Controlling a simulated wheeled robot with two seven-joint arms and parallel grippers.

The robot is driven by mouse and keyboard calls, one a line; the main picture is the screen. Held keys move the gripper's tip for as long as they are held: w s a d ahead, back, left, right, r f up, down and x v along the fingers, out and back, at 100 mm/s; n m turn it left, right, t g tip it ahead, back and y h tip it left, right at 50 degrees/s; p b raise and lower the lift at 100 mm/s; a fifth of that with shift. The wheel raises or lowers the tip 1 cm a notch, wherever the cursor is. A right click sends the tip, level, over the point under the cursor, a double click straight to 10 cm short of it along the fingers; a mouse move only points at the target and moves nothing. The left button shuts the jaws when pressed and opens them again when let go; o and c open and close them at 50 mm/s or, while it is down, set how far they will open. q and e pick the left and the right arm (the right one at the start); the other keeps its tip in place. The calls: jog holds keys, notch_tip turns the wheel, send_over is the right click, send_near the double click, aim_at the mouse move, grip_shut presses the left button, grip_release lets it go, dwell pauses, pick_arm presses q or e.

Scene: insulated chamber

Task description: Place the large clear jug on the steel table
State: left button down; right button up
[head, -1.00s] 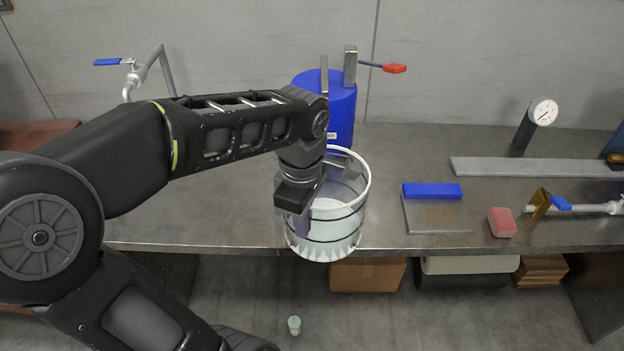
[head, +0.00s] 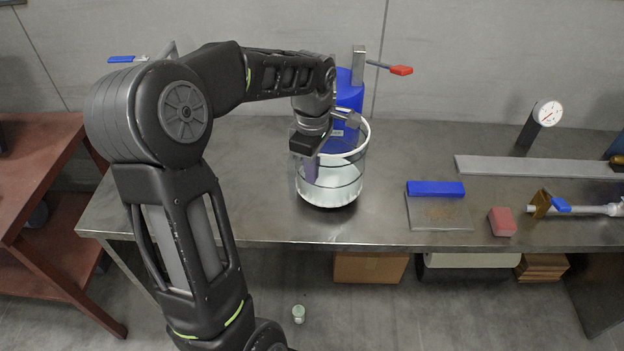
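The large clear jug (head: 345,188) is a round see-through vessel with a white rim. My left gripper (head: 309,166) reaches down at the jug's left rim. One finger shows against the jug wall, and the gripper appears shut on the jug's rim or wall. The other finger is hidden. My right gripper is not in view.
To the right lie a blue bar (head: 435,188), a flat plate (head: 440,214), a red block (head: 502,222) and a long grey bar (head: 535,167).

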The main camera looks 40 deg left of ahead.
pick_arm(q)
jog(key=shift+f+p, duration=0.4)
jog(key=shift+f, duration=1.35)
jog(key=shift+f, duration=0.15)
jog(key=c, duration=1.7)
grip_release()
notch_tip(320, 180, up, 12)
jog(key=shift+r+b, duration=0.15)
jog(key=shift+b, duration=0.5)
